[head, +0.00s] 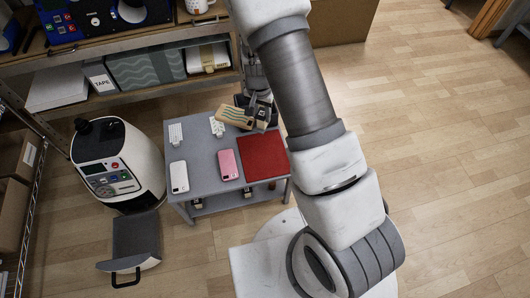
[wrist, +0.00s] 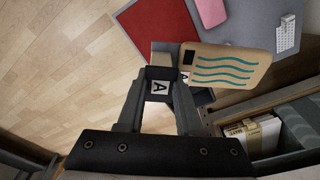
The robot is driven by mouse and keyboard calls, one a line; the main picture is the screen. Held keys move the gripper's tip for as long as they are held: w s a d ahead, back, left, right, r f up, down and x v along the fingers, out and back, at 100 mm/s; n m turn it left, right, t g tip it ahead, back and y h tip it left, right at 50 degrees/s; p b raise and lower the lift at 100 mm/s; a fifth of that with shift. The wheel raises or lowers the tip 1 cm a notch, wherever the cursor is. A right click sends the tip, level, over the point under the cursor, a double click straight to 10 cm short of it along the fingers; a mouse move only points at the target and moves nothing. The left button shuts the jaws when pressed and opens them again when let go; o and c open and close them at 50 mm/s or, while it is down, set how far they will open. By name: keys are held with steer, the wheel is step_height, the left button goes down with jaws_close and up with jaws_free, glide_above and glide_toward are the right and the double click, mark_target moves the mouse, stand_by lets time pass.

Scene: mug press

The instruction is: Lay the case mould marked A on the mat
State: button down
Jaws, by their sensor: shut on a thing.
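My gripper (head: 257,108) is shut on the dark case mould (wrist: 160,74), which carries a white label with a black A facing the wrist camera. A tan phone case (head: 234,117) with teal wavy lines and a dark corner window extends from beside the mould; it also shows in the wrist view (wrist: 228,66). The mould and case appear raised over the back of the grey table. The red mat (head: 263,157) lies flat at the table's right, in front of my gripper, apart from the mould. It shows at the upper left in the wrist view (wrist: 155,31).
On the grey table (head: 205,152) lie a white phone case (head: 179,177), a pink phone case (head: 228,165) and two small white pieces (head: 175,134) (head: 217,126). A white machine (head: 118,160) stands left of the table. A shelf (head: 130,102) with boxes runs behind. The mat is bare.

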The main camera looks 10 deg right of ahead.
steer(key=s+d+f+m+g+p, duration=0.1)
steer(key=s+d+f+m, duration=0.2)
steer(key=s+f+m, duration=0.4)
steer(key=s+d+f+m+p, duration=0.1)
steer(key=s+d+f+m, duration=0.25)
steer(key=s, duration=0.55)
glide_above(268, 171)
step_height(268, 171, down, 7)
steer(key=shift+m+h, duration=0.25)
steer(key=shift+h, duration=0.05)
steer(key=shift+d+f+b, duration=0.1)
steer(key=shift+f+b, duration=0.3)
steer(key=shift+f, duration=1.6)
steer(key=shift+f, duration=0.15)
steer(key=c, duration=0.6)
jaws_free()
steer(key=shift+o, duration=0.2)
